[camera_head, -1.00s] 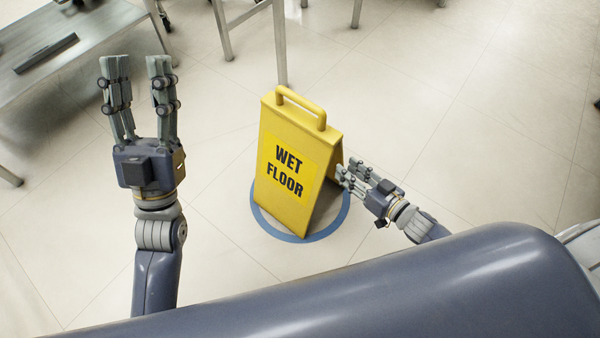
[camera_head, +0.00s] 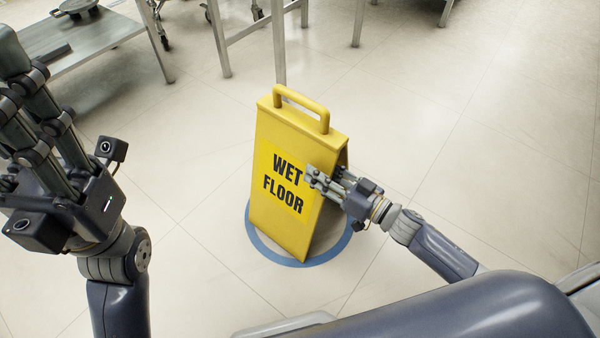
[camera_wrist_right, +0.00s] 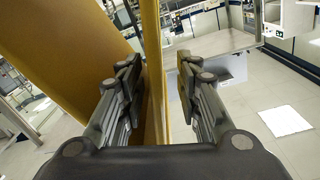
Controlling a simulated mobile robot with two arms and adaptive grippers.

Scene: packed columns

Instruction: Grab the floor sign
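The yellow floor sign (camera_head: 285,227), marked WET FLOOR, stands upright as an A-frame on the floor, with a handle on top. My right gripper (camera_head: 318,178) comes from the right, its fingers overlapping the sign's right edge in the head view. In the right wrist view, the right gripper (camera_wrist_right: 160,85) is open, with the edge of a yellow panel of the sign (camera_wrist_right: 153,70) between its fingers. A gap shows on the right finger's side; contact on the left is unclear. My left gripper (camera_head: 30,100) is raised at the left, fingers apart, partly cut off and away from the sign.
A blue ring (camera_head: 340,240) is marked on the floor around the sign's base. A metal table (camera_head: 100,35) stands at the upper left, with table legs (camera_head: 278,45) behind the sign. The tiled floor (camera_head: 480,120) to the right is clear.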

